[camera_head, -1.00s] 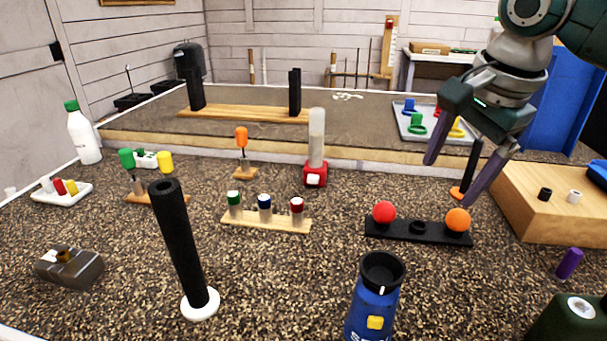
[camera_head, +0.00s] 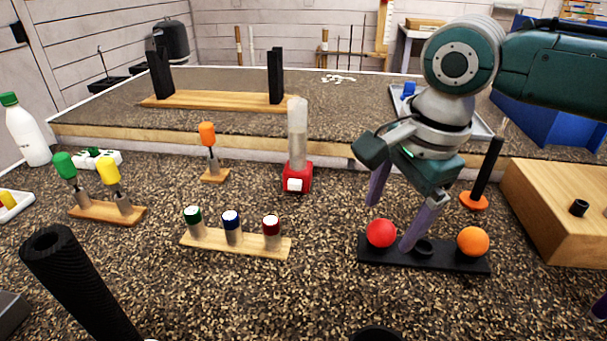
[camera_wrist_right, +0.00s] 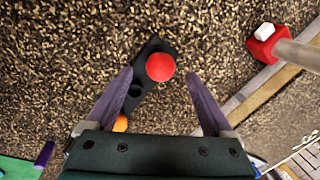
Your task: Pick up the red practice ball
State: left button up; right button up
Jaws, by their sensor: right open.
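The red practice ball (camera_head: 381,233) sits in the left cup of a black ball holder (camera_head: 447,264). An orange ball (camera_head: 473,241) sits at the holder's right end, and the middle cup is empty. My right gripper (camera_head: 390,225) is open above the holder, its fingers pointing down, one behind the red ball and one over the middle cup. In the right wrist view the red ball (camera_wrist_right: 160,67) lies ahead between the two purple fingers (camera_wrist_right: 158,85), with nothing gripped. The orange ball (camera_wrist_right: 120,124) is partly hidden by the gripper there. My left gripper is not in view.
A red-based clear tube (camera_head: 298,179) stands to the left. A wooden rack with capped tubes (camera_head: 236,242) is further left.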

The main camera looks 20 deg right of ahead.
jog(key=f, duration=0.3)
jog(key=shift+w+b, duration=0.3)
jog(key=shift+d, duration=0.1)
grip_shut()
dwell(0.3)
jog(key=shift+r, duration=0.15)
